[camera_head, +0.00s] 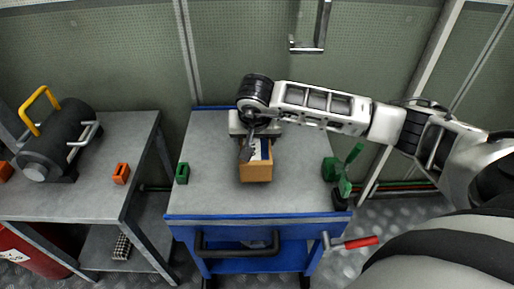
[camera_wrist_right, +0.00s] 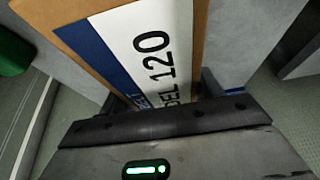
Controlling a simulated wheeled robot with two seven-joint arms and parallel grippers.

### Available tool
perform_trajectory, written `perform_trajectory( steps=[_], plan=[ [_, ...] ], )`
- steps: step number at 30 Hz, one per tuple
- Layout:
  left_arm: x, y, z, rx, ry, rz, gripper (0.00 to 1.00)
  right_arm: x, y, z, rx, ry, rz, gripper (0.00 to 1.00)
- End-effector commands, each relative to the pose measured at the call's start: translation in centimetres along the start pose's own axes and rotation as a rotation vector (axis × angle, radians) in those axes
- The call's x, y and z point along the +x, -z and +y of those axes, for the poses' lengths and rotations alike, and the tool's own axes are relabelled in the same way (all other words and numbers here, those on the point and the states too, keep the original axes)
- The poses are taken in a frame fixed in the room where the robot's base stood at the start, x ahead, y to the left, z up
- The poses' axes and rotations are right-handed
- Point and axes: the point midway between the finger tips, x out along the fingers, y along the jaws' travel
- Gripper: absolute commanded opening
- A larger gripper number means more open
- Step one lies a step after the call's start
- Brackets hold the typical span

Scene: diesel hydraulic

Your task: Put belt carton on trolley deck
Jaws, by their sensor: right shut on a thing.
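The belt carton (camera_head: 256,172) is a small brown box with a white and blue label. It is at the middle of the grey trolley deck (camera_head: 215,190); I cannot tell whether its base touches the deck. My right gripper (camera_head: 257,141) reaches in from the right and is shut on the carton from behind and above. In the right wrist view the carton (camera_wrist_right: 150,45) fills the middle, its label reading "120", with the fingers at its sides. My left gripper is not in view.
A green block (camera_head: 182,173) stands at the deck's left edge and a green clamp-like part (camera_head: 343,172) at its right. A grey bench (camera_head: 85,195) on the left bears a black cylinder (camera_head: 65,135) and an orange block (camera_head: 121,173). A red-handled lever (camera_head: 355,243) sticks out at front right.

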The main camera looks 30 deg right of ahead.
Motion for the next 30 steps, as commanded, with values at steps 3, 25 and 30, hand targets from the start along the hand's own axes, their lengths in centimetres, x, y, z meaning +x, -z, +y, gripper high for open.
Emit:
perform_trajectory(
  steps=[3, 25, 30],
  plan=[
    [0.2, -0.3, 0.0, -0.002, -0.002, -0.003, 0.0, 1.6, -0.6, 0.5, 0.001, -0.002, -0.003, 0.32],
    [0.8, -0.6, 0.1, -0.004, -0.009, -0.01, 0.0, 3.4, -1.3, 0.5, 0.0, -0.002, -0.001, 0.87],
    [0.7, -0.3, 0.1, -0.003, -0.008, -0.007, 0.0, 3.0, -1.2, 0.5, 0.0, -0.002, 0.0, 0.87]
  ],
)
